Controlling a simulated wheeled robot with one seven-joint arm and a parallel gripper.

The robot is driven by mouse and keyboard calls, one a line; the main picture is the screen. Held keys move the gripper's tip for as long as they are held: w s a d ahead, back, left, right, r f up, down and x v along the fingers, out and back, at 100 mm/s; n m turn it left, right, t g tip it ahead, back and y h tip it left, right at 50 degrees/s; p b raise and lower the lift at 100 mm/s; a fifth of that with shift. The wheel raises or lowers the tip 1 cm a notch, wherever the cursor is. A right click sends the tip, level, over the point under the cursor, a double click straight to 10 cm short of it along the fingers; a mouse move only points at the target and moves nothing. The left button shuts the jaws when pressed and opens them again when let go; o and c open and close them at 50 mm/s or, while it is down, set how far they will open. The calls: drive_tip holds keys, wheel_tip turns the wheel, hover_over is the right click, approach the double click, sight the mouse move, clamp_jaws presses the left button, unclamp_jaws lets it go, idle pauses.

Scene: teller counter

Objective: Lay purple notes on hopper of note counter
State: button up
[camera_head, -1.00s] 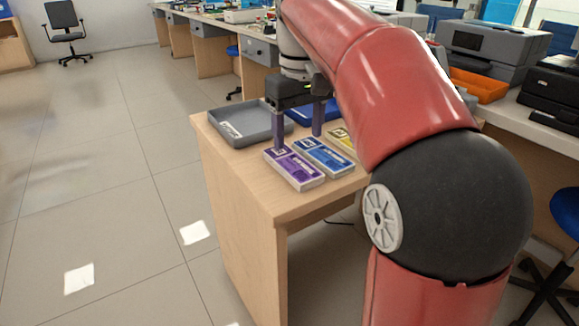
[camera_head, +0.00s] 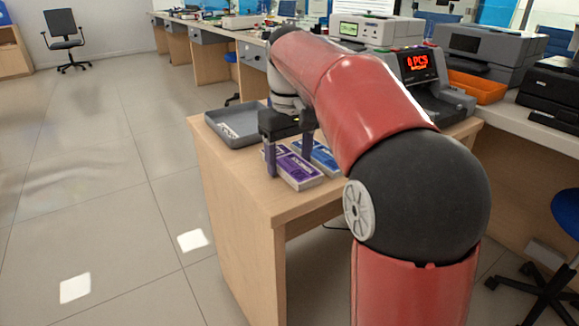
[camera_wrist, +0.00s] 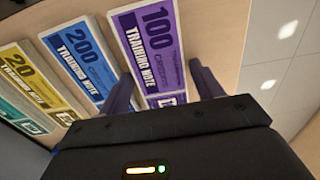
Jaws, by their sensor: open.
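The purple notes (camera_head: 298,168) lie as a flat bundle near the front left edge of the counter; in the wrist view the bundle (camera_wrist: 152,45) reads 100 TRAINING NOTE. My gripper (camera_head: 289,167) is open just above it. In the wrist view its two fingers (camera_wrist: 164,88) stand on either side of the purple bundle's near end, with no visible grip on it. The note counter (camera_head: 435,92), grey with a red "0 PCS" display, stands at the back right of the counter, partly behind my arm. Its hopper is not clearly visible.
Blue notes (camera_wrist: 80,60) lie close beside the purple ones, and yellow notes (camera_wrist: 30,78) beyond them. A grey tray (camera_head: 222,128) stands behind. An orange tray (camera_head: 475,86) and printers line the right side. The floor at left is open.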

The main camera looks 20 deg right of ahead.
drive_tip(key=shift+c, duration=0.3)
drive_tip(key=c, duration=0.8)
drive_tip(key=shift+r, duration=0.2)
